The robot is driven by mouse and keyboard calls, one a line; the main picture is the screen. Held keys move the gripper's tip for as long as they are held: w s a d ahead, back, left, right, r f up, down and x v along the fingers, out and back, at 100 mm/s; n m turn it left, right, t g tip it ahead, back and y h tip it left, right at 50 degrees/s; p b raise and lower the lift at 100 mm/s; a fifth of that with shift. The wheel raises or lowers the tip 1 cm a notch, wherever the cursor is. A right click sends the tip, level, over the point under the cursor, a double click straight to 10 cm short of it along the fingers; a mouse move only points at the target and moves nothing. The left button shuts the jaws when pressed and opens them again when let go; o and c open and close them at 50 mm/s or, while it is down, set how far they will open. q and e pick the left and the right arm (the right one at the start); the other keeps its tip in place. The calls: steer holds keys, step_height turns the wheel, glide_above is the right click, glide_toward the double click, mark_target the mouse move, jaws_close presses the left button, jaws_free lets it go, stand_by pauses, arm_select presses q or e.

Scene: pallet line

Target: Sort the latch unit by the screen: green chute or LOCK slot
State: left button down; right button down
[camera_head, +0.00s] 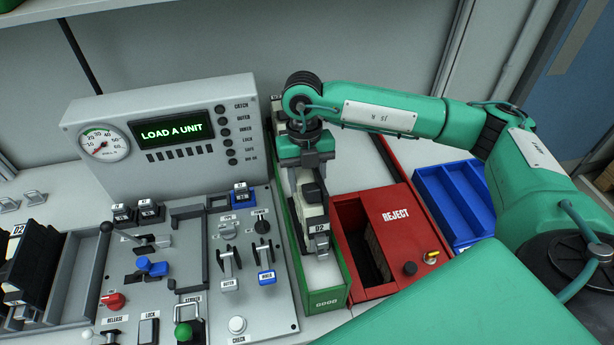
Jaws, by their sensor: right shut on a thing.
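The screen (171,130) on the grey tester reads "LOAD A UNIT" in green letters. My right gripper (307,170) points down over the green chute (327,297), which is marked "GOOD" at its front. It is shut on a latch unit (316,218), a black and pale block with a "D2" label at its near end. The unit is over or inside the chute; I cannot tell whether it touches the floor. The gripper's fingertips are partly hidden. A red box (396,215) marked "REJECT" stands right of the chute, with a dark divided opening. My left gripper is not in view.
The tester's panel (215,300) carries levers, knobs and buttons left of the chute. Dark units (30,262), one labelled "D2", stand in a rack at far left. A blue divided tray (452,203) is right of the red box. A gauge (104,143) is beside the screen.

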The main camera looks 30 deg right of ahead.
stand_by(0.3)
steer(key=c, duration=0.6)
jaws_free()
steer(key=shift+w+r, duration=0.15)
steer(key=shift+r, duration=0.45)
steer(key=r+b, duration=0.1)
steer(key=r, duration=0.3)
steer(key=w+r+b, duration=0.1)
steer(key=r, duration=0.3)
steer(key=w+r+b, duration=0.1)
steer(key=r, duration=0.3)
steer(key=shift+d+r, duration=0.25)
steer(key=shift+d, duration=0.05)
